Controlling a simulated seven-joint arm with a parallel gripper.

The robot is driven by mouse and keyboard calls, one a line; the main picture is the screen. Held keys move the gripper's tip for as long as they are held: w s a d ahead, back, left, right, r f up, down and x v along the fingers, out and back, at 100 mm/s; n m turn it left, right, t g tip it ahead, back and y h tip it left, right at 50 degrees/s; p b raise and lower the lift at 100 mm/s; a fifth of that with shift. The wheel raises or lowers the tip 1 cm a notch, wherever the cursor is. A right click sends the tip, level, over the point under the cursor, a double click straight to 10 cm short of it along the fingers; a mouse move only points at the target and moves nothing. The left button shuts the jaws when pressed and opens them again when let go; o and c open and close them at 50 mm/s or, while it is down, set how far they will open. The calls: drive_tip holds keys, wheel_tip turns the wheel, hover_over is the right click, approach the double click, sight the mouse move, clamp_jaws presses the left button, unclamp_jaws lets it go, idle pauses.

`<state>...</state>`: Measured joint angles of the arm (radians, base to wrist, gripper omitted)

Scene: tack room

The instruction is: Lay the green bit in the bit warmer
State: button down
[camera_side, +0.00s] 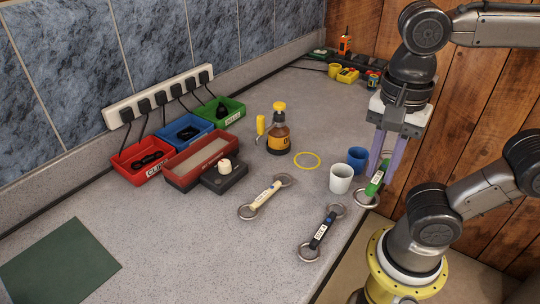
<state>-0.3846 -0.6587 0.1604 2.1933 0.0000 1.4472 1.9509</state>
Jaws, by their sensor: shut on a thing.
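The green bit (376,183), with a metal ring at its lower end, is at the right, by the counter's right edge. My gripper (379,171) points down with its purple fingers shut on the green bit, which tilts between them. Part of the bit is hidden by the fingers. I cannot tell whether its lower ring touches the counter. The bit warmer (180,178) appears to be the long red box with a pale bed, left of centre. Its bed looks empty. My gripper is well to the right of it.
A white cup (341,178) and a blue cup (357,157) stand just left of my gripper. A cream bit (264,197) and a dark bit (322,230) lie in front. A dark block (224,179) adjoins the red box.

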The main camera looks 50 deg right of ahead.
drive_tip(key=shift+w+a+r, duration=0.1)
drive_tip(key=shift+w+r, duration=0.1)
drive_tip(key=shift+r, duration=0.05)
drive_tip(key=w+a+r, duration=0.4)
drive_tip(key=w+r, duration=0.3)
drive_tip(key=w, duration=0.4)
hover_over(203, 159)
wheel_tip(203, 159, down, 13)
drive_tip(key=shift+r, duration=0.15)
drive_tip(key=shift+f, duration=2.6)
drive_tip(key=shift+f, duration=0.2)
